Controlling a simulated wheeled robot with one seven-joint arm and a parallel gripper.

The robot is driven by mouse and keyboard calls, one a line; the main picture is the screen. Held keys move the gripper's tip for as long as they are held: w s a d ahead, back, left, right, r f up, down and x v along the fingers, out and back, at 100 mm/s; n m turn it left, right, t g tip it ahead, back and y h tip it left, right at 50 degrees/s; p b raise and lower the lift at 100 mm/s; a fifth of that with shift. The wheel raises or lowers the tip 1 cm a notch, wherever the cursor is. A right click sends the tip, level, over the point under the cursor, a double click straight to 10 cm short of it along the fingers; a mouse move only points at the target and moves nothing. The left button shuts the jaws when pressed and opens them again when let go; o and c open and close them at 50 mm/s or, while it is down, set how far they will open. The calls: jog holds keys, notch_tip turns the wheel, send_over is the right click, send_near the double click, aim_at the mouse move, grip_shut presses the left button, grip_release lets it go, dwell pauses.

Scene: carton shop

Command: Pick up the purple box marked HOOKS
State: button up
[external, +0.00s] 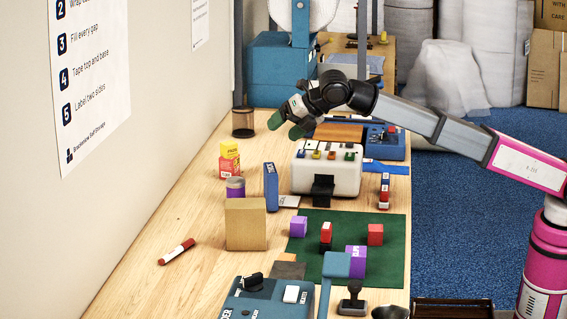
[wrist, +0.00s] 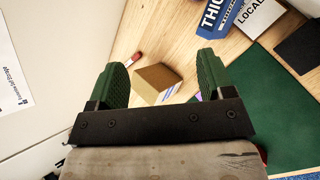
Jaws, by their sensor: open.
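A purple box (external: 356,262) with white lettering on its side stands on the green mat (external: 390,255); I cannot read the word. A smaller plain-looking purple block (external: 298,227) stands at the mat's left edge. A sliver of purple (wrist: 198,96) shows beside the right finger in the wrist view, mostly hidden. My gripper (external: 289,118) is raised over the far part of the bench, well away from the purple boxes. Its green fingers are apart, with nothing held between them (wrist: 163,75).
A brown carton (external: 245,224), blue upright box (external: 271,187) and red marker (external: 176,251) are left of the mat. Red blocks (external: 375,234) share the mat. A white machine (external: 327,170) stands behind it; a blue dispenser (external: 265,300) is in front. The wall borders the bench's left.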

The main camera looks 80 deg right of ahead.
jog(key=s+a+r+n+t, duration=0.2)
jog(key=s+a+n+t, duration=0.2)
jog(key=s+a+n, duration=0.85)
jog(key=m, duration=0.2)
send_near(292, 223)
jog(key=shift+s+d+f, duration=0.2)
jog(key=shift+d+f, duration=0.1)
jog(key=shift+d, duration=0.25)
jog(key=shift+s+d+f, duration=0.2)
jog(key=shift+d+f, duration=0.05)
jog(key=shift+d, duration=0.35)
jog(key=shift+w+f, duration=0.1)
jog(key=shift+f, duration=0.1)
jog(key=x, duration=0.5)
jog(key=shift+w+a, duration=0.1)
jog(key=shift+w, duration=0.05)
jog(key=shift+r+x, duration=0.15)
jog(key=shift+x, duration=1.2)
jog(key=shift+r+x, duration=0.1)
jog(key=shift+x, duration=1.25)
jog(key=shift+w, duration=0.1)
jog(key=c, duration=1)
